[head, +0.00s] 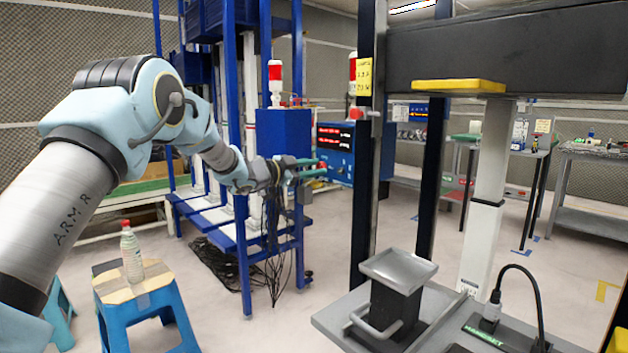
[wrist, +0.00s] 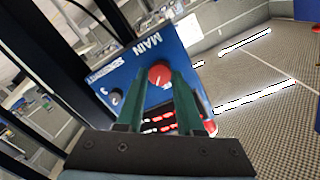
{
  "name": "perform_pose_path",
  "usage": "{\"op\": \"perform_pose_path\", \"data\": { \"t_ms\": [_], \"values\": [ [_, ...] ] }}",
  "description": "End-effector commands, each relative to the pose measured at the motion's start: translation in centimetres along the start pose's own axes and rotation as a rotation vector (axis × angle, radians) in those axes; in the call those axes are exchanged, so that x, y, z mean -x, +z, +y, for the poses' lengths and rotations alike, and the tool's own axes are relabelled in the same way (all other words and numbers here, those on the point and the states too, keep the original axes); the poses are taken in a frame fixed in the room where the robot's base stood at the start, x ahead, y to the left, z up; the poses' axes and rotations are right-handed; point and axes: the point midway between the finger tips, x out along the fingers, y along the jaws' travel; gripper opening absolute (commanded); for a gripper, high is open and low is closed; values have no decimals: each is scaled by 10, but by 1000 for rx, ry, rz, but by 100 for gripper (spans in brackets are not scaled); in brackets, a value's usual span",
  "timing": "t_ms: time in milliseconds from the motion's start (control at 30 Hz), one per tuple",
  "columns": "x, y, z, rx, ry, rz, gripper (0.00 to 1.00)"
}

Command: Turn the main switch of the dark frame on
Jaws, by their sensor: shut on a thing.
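The main switch is a red round knob (wrist: 160,75) on a blue control box (wrist: 132,82), beside the word MAIN, which appears upside down in the wrist view. In the head view the blue box (head: 338,170) with red number displays sits beside the post of the dark frame (head: 367,200). My gripper (wrist: 162,82) has its green fingers on either side of the red knob and is shut on it. In the head view my gripper (head: 318,168) reaches the box from the left. The knob's pointer mark cannot be made out.
A blue frame (head: 243,200) with hanging dark cables stands left of the box. A blue stool (head: 145,308) with a bottle (head: 131,255) is at lower left. A grey platform (head: 340,315) with a dark block is at front right. Open floor lies between.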

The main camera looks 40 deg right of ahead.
Motion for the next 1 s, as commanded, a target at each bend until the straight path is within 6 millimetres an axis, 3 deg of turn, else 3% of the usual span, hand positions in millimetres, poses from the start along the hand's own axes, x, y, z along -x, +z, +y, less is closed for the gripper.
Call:
{"op": "perform_pose_path", "data": {
  "t_ms": [600, 1000],
  "values": [
    [0, 4, 5, -561, -4, -32, 0],
    [0, 2, 4, -766, -4, -45, 0]
  ]
}}
